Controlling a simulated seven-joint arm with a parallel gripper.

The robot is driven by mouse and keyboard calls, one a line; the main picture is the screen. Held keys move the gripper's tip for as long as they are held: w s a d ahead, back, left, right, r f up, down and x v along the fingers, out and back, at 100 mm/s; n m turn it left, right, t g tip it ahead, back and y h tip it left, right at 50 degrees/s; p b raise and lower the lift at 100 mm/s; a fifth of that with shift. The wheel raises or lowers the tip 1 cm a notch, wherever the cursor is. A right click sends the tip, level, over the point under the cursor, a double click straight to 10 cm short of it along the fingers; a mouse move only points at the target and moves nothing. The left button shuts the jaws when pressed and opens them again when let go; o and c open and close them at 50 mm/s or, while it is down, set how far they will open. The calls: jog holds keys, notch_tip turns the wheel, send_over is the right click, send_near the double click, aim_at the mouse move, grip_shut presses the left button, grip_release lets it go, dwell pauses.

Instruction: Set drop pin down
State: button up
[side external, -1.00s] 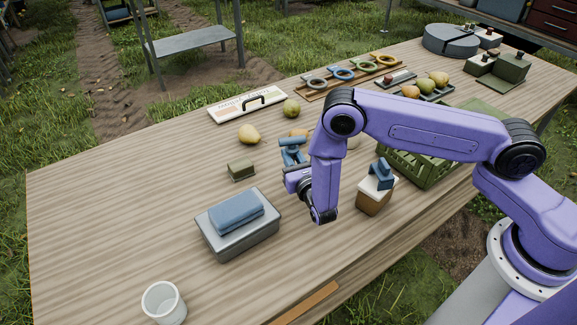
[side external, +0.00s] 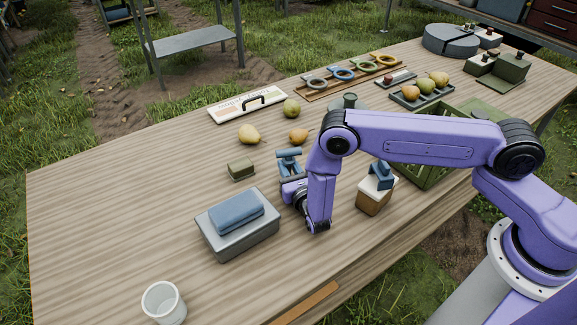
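My gripper (side external: 290,180) is over the middle of the table, at the end of the purple arm. A blue-grey piece with a rounded bar on top (side external: 288,156) shows at its end. I cannot tell whether this piece is held or part of the gripper. The fingertips are too small and hidden to read. I cannot pick out the drop pin for certain. A small olive block (side external: 241,169) lies on the table left of the gripper. A wooden block with a white top (side external: 375,198) and a blue piece (side external: 381,175) on it stands to the right.
A grey case (side external: 238,240) with a folded blue cloth (side external: 236,211) and a white cup (side external: 164,301) are at the front left. Loose pears (side external: 249,134) lie behind. A green crate (side external: 425,170) is partly behind my arm. The left of the table (side external: 110,200) is clear.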

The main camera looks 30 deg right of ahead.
jog(key=shift+o, duration=1.2)
jog(key=shift+r, duration=0.15)
jog(key=v, duration=1.2)
jog(key=s+d+r+m+g+h, duration=0.35)
jog(key=d+r+m, duration=0.2)
jog(key=r, duration=0.25)
jog(key=s+d+r+m+g+h, duration=0.2)
jog(key=d+r+m+g+h, duration=0.1)
jog(key=d+r+m+g, duration=0.25)
jog(key=s+r+m+g+y, duration=0.4)
jog(key=s+r+y, duration=0.1)
jog(key=s, duration=0.5)
jog(key=s+d+r+m+g+y, duration=0.1)
jog(key=s+r+m+g+y, duration=0.3)
jog(key=s, duration=0.7)
jog(key=shift+s+d+r+m+y, duration=0.35)
jog(key=shift+r+m+y, duration=0.4)
jog(key=shift+y, duration=0.4)
